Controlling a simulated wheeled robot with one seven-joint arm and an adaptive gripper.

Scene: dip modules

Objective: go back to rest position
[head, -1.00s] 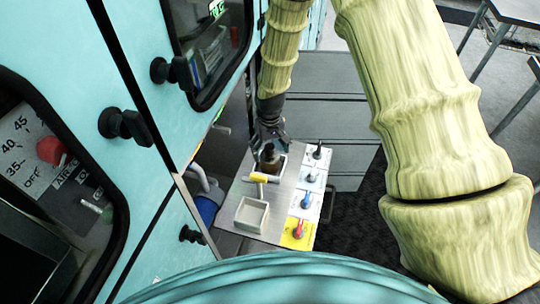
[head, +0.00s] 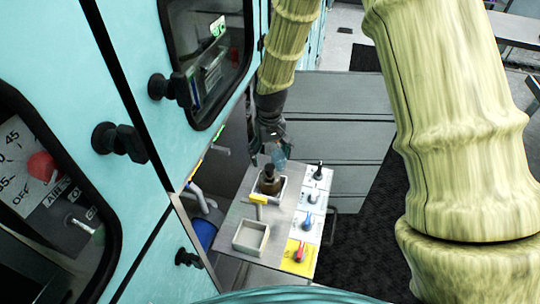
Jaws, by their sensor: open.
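My gripper (head: 270,162) hangs from my yellowish arm at the upper middle of the head view. It is open, just above a dark brown bottle-like object (head: 268,181). That object stands in a small white tray at the back of a grey-topped table (head: 225,228). The gripper appears apart from the object, though the fingertips are small and partly dark. No rest position is marked in view.
Turquoise cabinets with black knobs (head: 120,141) stand close on the left. Grey drawers (head: 345,135) stand behind.

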